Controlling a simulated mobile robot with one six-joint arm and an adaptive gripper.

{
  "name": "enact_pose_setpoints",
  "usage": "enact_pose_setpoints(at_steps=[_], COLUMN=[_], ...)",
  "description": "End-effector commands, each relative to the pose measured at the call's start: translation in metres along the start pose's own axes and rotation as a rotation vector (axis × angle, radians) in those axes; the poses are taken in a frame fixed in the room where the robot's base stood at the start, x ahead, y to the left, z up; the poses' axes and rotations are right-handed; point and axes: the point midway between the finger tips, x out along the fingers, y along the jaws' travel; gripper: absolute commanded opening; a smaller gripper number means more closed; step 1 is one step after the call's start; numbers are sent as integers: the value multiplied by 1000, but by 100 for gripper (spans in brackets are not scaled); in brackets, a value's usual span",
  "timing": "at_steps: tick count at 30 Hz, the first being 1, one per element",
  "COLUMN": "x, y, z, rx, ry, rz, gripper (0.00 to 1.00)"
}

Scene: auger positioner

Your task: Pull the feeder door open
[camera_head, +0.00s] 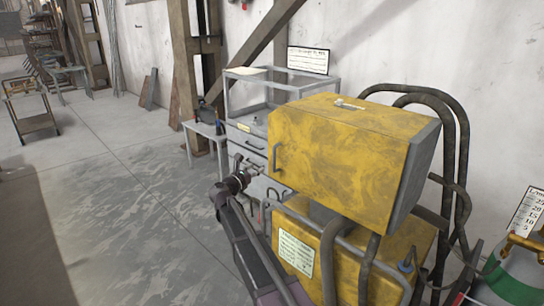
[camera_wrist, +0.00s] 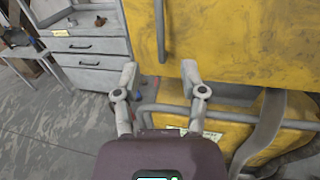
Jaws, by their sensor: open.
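The feeder is a worn yellow box; its front door (camera_head: 335,150) looks shut, with no gap that I can make out. A dark upright bar handle (camera_head: 276,158) sits near the door's left edge. In the wrist view the door (camera_wrist: 240,40) fills the upper right, and the handle (camera_wrist: 160,30) runs down from the top edge. My gripper (camera_wrist: 160,75) is open and empty, its fingertips either side of the handle's line, just below its lower end in the picture. In the head view my gripper (camera_head: 255,168) is left of the handle, small and partly unclear.
Grey pipes (camera_head: 330,255) and a lower yellow housing (camera_head: 305,225) lie under the box. Thick black hoses (camera_head: 445,110) curve on its right. A grey drawer cabinet (camera_head: 247,140) stands behind, left of the box. The concrete floor (camera_head: 130,220) at left is open.

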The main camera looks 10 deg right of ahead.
Motion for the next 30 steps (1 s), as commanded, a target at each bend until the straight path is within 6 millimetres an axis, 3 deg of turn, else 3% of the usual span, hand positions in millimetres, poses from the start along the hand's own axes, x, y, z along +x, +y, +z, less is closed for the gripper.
enact_pose_setpoints(at_steps=[8,24,30], x=[28,110,129], y=[0,-1,-2], z=[0,0,0], rx=[1,1,1], ry=[1,1,1], rz=[-3,-4,-4], gripper=[54,54,54])
